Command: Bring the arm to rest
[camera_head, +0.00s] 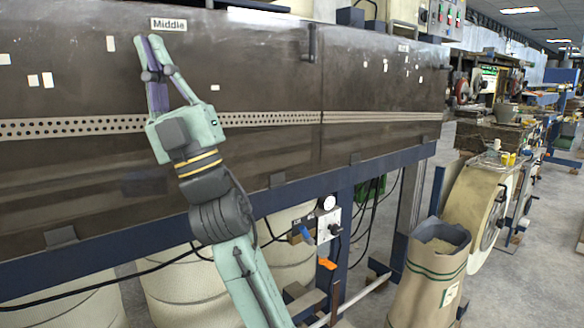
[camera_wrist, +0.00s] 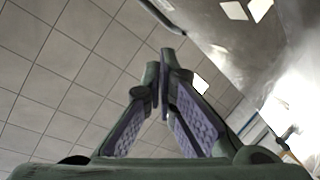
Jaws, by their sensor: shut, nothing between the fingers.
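My gripper (camera_head: 153,42) is at the upper left of the head view, pointing up in front of the dark machine panel (camera_head: 260,75). Its purple-padded fingers meet at the tips and hold nothing. My arm rises from the bottom of the head view, bent at the wrist. I cannot tell whether the gripper touches the panel.
A perforated strip (camera_head: 270,118) runs along the panel. A "Middle" label (camera_head: 168,24) sits just above the fingers. A black handle (camera_head: 311,43) is to their right. Blue frame beams (camera_head: 345,180) and pale drums (camera_head: 180,290) stand below. A sack (camera_head: 428,270) stands at the right.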

